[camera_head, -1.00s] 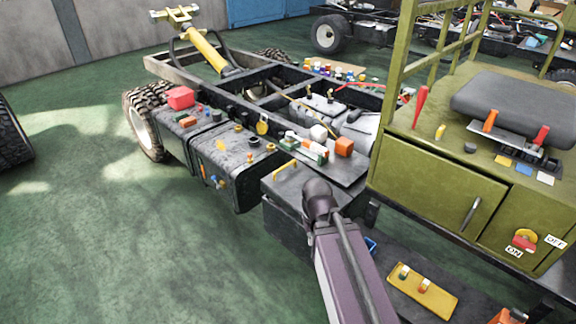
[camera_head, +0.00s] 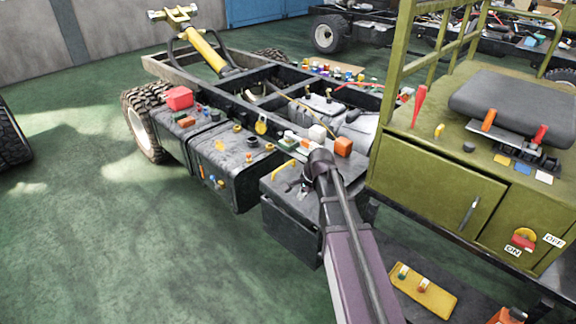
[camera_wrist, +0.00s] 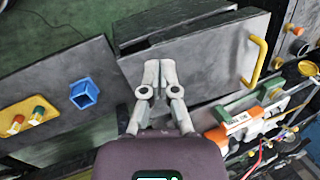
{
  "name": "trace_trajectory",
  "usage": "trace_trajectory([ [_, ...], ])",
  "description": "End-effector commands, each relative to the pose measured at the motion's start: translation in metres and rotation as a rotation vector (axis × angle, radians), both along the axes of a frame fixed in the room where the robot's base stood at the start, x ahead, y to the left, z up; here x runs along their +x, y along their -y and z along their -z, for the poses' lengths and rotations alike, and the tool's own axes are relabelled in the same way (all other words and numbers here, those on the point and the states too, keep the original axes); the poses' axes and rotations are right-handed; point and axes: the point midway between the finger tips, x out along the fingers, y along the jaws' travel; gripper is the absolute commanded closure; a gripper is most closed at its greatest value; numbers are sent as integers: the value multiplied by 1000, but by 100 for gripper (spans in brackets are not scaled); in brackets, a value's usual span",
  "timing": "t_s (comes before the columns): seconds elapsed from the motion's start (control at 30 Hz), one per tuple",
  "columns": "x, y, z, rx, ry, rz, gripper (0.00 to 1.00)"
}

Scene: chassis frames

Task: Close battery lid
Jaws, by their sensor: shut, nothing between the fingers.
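The battery box (camera_head: 290,230) is dark grey and hangs on the side of the chassis. Its flat grey lid (camera_head: 272,184) lies over its top, with a yellow handle (camera_head: 284,169) towards the far edge. In the wrist view the lid (camera_wrist: 205,75) fills the upper middle, and its handle (camera_wrist: 256,60) is at the right. A dark gap shows between the lid's edge and the box rim (camera_wrist: 180,27); I cannot tell whether the lid is fully seated. My gripper (camera_wrist: 159,68) is shut and empty, its tips over the lid's near part. Contact is unclear.
An orange-and-white device (camera_wrist: 245,120) lies beside the lid. A blue square socket (camera_wrist: 84,93) and a yellow plate (camera_wrist: 28,116) are at the left. The olive cabinet (camera_head: 440,185) stands close right of my arm. Green floor (camera_head: 120,240) left of the box is clear.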

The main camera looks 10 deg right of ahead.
Motion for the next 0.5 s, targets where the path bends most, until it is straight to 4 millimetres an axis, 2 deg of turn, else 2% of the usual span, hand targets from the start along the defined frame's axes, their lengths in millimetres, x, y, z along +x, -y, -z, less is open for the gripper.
trace_trajectory([
  [0.03, 20, 3, -1, 36, -1, 79, 100],
  [0.5, 146, 35, -20, 448, -77, 862, 100],
])
